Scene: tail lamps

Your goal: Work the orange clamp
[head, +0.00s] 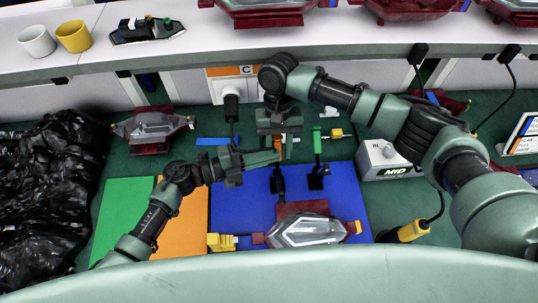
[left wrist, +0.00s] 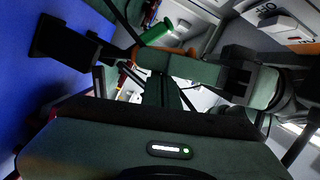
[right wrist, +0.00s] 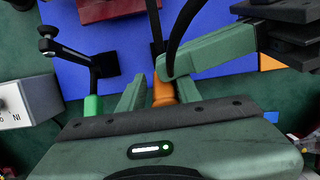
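The orange clamp (head: 279,186) has a dark base and arm on the blue mat and an orange handle (right wrist: 163,92) pointing toward the back. My right gripper (head: 279,146) reaches down from above with its fingers on either side of that handle. A narrow gap shows on one side in the right wrist view (right wrist: 158,97). The orange handle also shows in the left wrist view (left wrist: 180,66). My left gripper (head: 280,157) lies low beside the clamp, pointing right, its fingers together; its tips reach close to the handle. A lamp part (head: 305,232) sits on a red fixture before the clamp.
A green-handled clamp (head: 317,160) stands right of the orange one. A yellow-handled clamp (head: 222,242) is left of the lamp and another yellow handle (head: 411,231) is at right. The grey MID box (head: 385,160) stands right. Black bags (head: 48,190) fill the left side.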

